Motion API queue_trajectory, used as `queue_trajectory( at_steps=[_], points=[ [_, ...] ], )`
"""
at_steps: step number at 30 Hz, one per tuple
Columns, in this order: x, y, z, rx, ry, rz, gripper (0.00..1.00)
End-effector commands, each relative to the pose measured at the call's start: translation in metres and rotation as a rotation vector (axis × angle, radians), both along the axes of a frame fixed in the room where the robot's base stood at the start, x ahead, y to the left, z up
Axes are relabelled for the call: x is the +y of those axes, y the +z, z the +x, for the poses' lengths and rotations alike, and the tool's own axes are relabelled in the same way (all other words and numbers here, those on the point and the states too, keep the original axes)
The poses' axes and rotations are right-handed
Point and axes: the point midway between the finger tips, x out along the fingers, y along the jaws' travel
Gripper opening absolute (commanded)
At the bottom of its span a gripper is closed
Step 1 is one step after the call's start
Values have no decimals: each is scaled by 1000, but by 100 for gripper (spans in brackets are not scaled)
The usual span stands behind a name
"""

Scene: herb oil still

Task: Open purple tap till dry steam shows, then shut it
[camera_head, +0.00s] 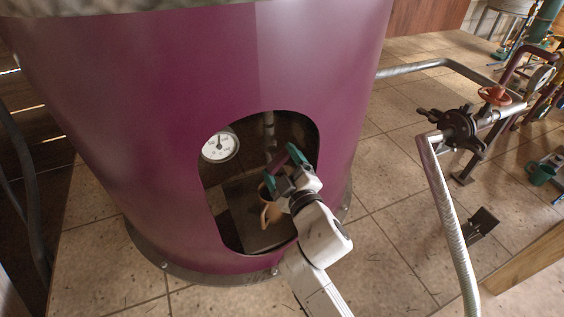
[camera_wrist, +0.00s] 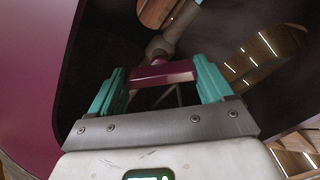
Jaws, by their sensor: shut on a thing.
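The purple tap's handle (camera_wrist: 165,73) is a flat purple bar on a grey pipe (camera_wrist: 172,38). My gripper (camera_head: 281,168) reaches into the dark arched opening of a large purple vessel (camera_head: 170,100). In the wrist view, its two teal fingers (camera_wrist: 160,80) are on either side of the handle and shut on it. In the head view the handle (camera_head: 280,160) shows only in part between the fingers. A tan cup (camera_head: 270,214) stands below in the opening, partly hidden by my gripper. I make out no steam.
A round white dial gauge (camera_head: 220,147) sits at the opening's left edge. A bolted flange (camera_head: 190,278) rings the vessel's foot. Tiled floor lies between.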

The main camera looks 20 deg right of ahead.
Motion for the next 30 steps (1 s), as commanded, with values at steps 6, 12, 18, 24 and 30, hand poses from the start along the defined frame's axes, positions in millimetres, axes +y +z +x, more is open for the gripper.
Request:
queue_trajectory(
  at_steps=[6, 12, 18, 24, 30],
  points=[
    [0, 0, 0, 3, 0, -205, 50],
    [0, 0, 0, 4, 1, -394, 50],
    [0, -1, 0, 3, 1, -559, 50],
    [0, -1, 0, 3, 1, -688, 50],
    [1, -2, 0, 2, 2, -767, 50]
  ],
)
